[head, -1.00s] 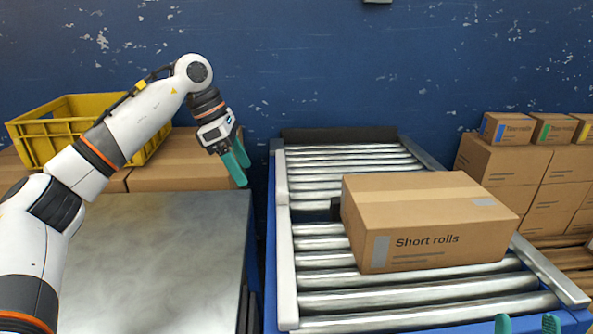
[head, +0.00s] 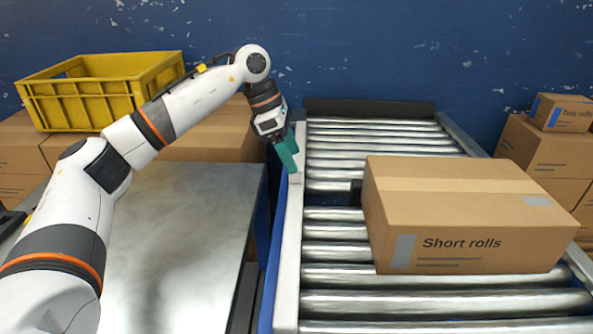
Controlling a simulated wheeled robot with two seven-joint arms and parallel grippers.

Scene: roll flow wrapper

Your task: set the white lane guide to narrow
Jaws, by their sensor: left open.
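The white lane guide (head: 288,262) is a long pale rail along the left side of the roller conveyor (head: 345,301). A wide band of bare rollers at the far end and a narrower one nearer lie between it and the carton. My left gripper (head: 290,168) has teal fingers pointing down at the far part of the guide. It is open, with its fingers overlapping the rail in the head view; I cannot tell whether they touch it. The fingers hide a bit of the rail. My right gripper is out of view.
A "Short rolls" carton (head: 450,205) sits on the rollers at the right, a small black block (head: 356,192) at its left side. A metal table (head: 185,240) lies left of the conveyor. A yellow crate (head: 90,100) stands on cartons behind it. More cartons (head: 545,160) stand right.

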